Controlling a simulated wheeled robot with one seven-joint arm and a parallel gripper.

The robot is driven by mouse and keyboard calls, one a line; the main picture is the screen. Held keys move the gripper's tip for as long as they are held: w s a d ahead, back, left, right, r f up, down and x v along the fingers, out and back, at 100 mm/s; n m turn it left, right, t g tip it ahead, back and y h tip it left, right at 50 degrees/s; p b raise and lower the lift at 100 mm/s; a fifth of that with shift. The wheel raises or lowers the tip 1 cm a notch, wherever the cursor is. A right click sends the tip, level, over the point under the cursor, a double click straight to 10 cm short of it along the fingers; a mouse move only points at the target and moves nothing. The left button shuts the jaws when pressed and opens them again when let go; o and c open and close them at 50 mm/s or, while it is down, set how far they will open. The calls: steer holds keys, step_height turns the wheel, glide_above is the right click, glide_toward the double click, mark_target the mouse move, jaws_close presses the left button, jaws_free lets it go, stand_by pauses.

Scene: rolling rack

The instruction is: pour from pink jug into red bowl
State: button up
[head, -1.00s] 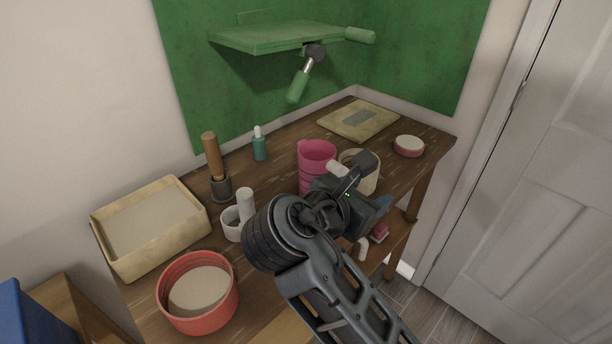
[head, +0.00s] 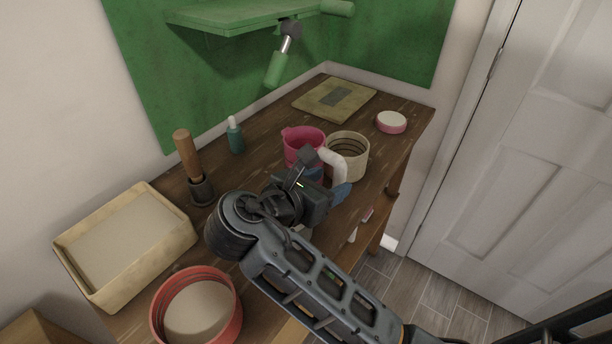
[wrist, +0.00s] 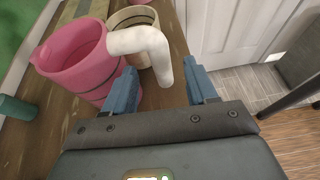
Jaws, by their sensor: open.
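The pink jug (head: 303,140) stands upright on the wooden bench, partly hidden behind my gripper in the head view. In the wrist view the jug (wrist: 75,62) is at upper left, and its white bent handle (wrist: 150,45) reaches between my fingers. My gripper (wrist: 162,72) is open, with one blue finger on each side of the handle's lower end; I cannot tell whether either touches it. In the head view my gripper (head: 327,190) is just in front of the jug. The red bowl (head: 236,308) sits at the bench's near left, with a pale surface inside.
A cream ribbed pot (head: 351,150) stands close to the jug's right. A cream tray (head: 185,241), a wooden-handled tool (head: 188,157) and a teal bottle (head: 235,137) are on the left. A green shelf (head: 235,16) hangs above.

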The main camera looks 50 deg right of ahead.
mark_target(344, 175)
steer(key=shift+x, duration=3.25)
steer(key=shift+r, duration=0.1)
steer(key=shift+c, duration=0.3)
jaws_close()
